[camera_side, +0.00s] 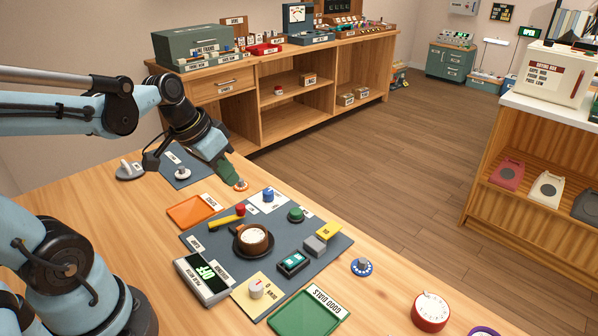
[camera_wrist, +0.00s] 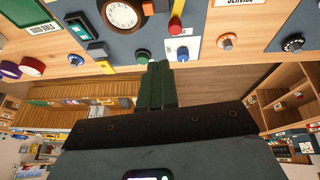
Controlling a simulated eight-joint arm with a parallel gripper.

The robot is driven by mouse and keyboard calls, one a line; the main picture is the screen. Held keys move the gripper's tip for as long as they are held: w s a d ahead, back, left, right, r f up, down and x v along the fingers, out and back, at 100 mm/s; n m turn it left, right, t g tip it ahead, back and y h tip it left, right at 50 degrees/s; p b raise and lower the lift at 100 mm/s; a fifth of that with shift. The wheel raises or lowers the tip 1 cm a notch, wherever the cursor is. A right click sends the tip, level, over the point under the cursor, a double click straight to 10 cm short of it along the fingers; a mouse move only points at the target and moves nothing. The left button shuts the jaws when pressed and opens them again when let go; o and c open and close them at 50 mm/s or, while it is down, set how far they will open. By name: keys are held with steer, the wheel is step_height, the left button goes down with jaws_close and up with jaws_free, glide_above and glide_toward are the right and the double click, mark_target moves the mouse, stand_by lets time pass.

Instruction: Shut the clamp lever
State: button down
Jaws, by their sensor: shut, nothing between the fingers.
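The clamp lever is a yellow bar (camera_side: 224,219) with a red end (camera_side: 240,210), at the upper left of the grey mat beside the dial in its brown holder (camera_side: 252,238). In the wrist view the lever's red part (camera_wrist: 175,24) shows at the top, right of the dial (camera_wrist: 122,14). My gripper (camera_side: 236,182) has green fingers that are shut and empty. It is low by the table's far edge, close to an orange dial (camera_side: 241,186) and apart from the lever. In the wrist view the fingers (camera_wrist: 159,66) point toward the table edge.
On the mat (camera_side: 204,246) stand a blue knob (camera_side: 268,195), a green button (camera_side: 296,214) and a grey block (camera_side: 315,245). An orange tray (camera_side: 194,211) lies left of the mat and a green tray (camera_side: 309,314) in front. A meter with a lit display (camera_side: 203,279) stands at the mat's near left.

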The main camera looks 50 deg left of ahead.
steer(key=h, duration=0.2)
glide_toward(237, 205)
steer(key=w+a+r, duration=0.1)
steer(key=a, duration=0.1)
steer(key=s+a+m+h, duration=0.1)
steer(key=s+a+h, duration=0.1)
steer(key=a, duration=0.5)
steer(key=x, duration=1.1)
steer(key=shift+s+d+r, duration=0.1)
steer(key=shift+d, duration=0.15)
steer(key=d, duration=0.2)
steer(key=shift+d+r, duration=0.1)
steer(key=shift+d, duration=0.75)
steer(key=shift+d+m+h, duration=0.5)
steer(key=shift+d, duration=0.45)
steer(key=shift+a, duration=0.1)
